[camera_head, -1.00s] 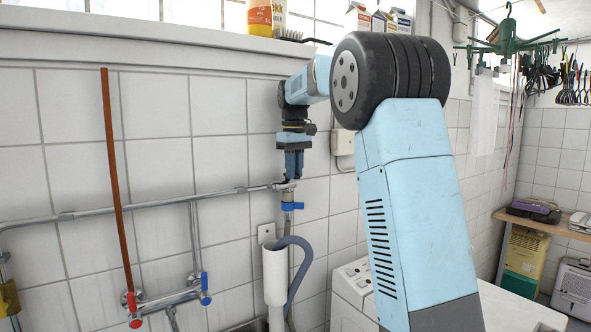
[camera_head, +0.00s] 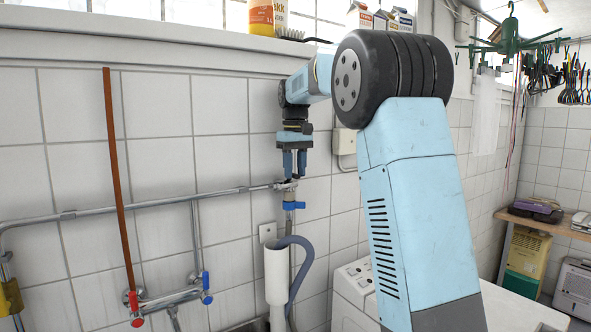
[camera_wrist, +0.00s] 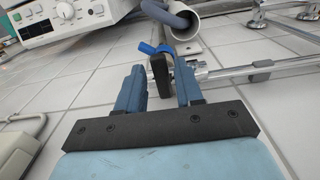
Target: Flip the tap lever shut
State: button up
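A metal tap (camera_head: 291,190) sits at the right end of the wall pipe, with a blue lever (camera_head: 297,205) just below it. In the head view the lever lies about level and sticks out to the right. My gripper (camera_head: 295,177) points down from above, its fingertips at the top of the tap. In the wrist view the blue lever (camera_wrist: 149,48) shows just beyond my gripper (camera_wrist: 160,75). The two blue fingers stand apart, with a dark piece between them. I cannot tell whether they touch the tap.
A white standpipe (camera_head: 275,275) with a grey hose (camera_head: 305,262) stands below the tap. A washing machine (camera_head: 355,290) is to the right. A wall pipe (camera_head: 160,204) runs left, past a brown vertical pipe (camera_head: 117,170). A small box (camera_head: 345,142) is on the wall nearby.

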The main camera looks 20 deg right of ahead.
aim_at(296, 175)
jog(key=shift+o, duration=0.6)
notch_tip(296, 175, up, 14)
jog(key=shift+f, duration=0.15)
dwell(0.6)
jog(key=s+d+f+m+t, duration=0.1)
jog(key=s+f, duration=0.2)
jog(key=s, duration=0.6)
jog(key=s+d+f+m+t, duration=0.1)
jog(key=s+f+t, duration=0.15)
jog(key=s, duration=0.75)
jog(key=s+a+f+m+t, duration=0.1)
jog(key=s+f+t, duration=0.1)
jog(key=s+f, duration=1.6)
jog(key=shift+s+f, duration=0.4)
jog(key=shift+f, duration=0.2)
